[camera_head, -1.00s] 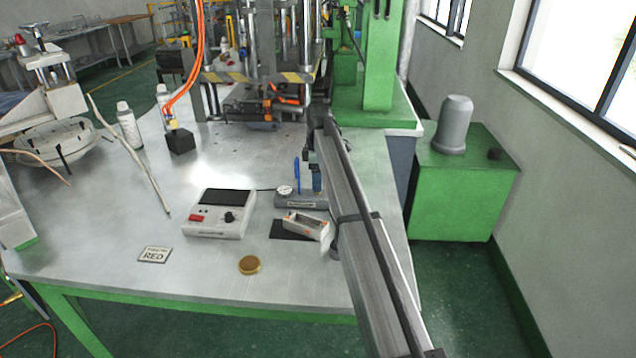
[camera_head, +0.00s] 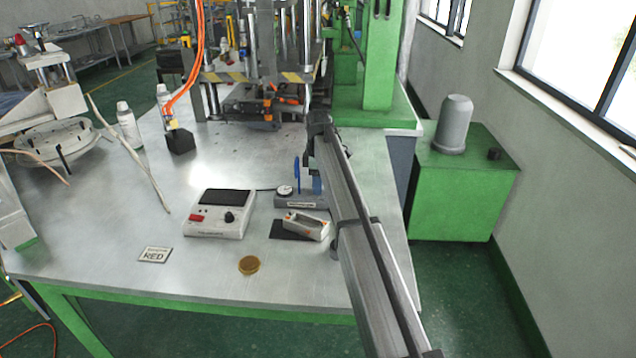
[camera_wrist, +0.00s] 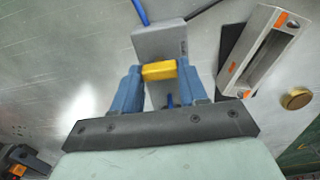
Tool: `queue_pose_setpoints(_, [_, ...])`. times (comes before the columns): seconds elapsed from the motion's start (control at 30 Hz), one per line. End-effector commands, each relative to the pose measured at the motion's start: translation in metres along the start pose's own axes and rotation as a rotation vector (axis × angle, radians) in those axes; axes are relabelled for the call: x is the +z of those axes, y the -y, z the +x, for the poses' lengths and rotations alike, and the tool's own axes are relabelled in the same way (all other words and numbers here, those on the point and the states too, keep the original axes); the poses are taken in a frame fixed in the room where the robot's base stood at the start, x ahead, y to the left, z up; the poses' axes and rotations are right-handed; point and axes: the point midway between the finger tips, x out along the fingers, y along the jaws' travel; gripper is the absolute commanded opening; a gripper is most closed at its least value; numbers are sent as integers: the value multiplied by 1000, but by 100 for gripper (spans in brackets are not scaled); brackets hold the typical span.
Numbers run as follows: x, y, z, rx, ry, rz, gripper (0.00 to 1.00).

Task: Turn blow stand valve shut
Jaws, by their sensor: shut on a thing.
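The blow stand (camera_head: 308,202) is a small grey block with a round gauge and an upright blue tube, standing on the metal table. It also shows in the wrist view as a grey block (camera_wrist: 158,40). Its valve has a yellow handle (camera_wrist: 159,70), which lies crosswise in the wrist view. My gripper (camera_wrist: 160,76) has its two blue fingers on either side of the yellow handle and is shut on it. In the head view my gripper (camera_head: 317,183) is at the right end of the stand, and my arm hides the handle.
An open white box (camera_head: 306,225) with orange marks lies on a black mat (camera_head: 284,231) close by. The press (camera_head: 270,75) stands behind.

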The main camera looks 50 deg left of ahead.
Motion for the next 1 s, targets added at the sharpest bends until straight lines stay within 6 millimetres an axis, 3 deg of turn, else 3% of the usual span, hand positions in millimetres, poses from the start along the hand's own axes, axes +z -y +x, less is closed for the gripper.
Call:
queue_pose_setpoints(0.17, [0, 0, 0, -1, 0, 0, 12])
queue_pose_setpoints(0.47, [0, 0, 0, -1, 0, 47, 12])
queue_pose_setpoints(1.0, [1, 0, 0, -1, 0, 456, 12])
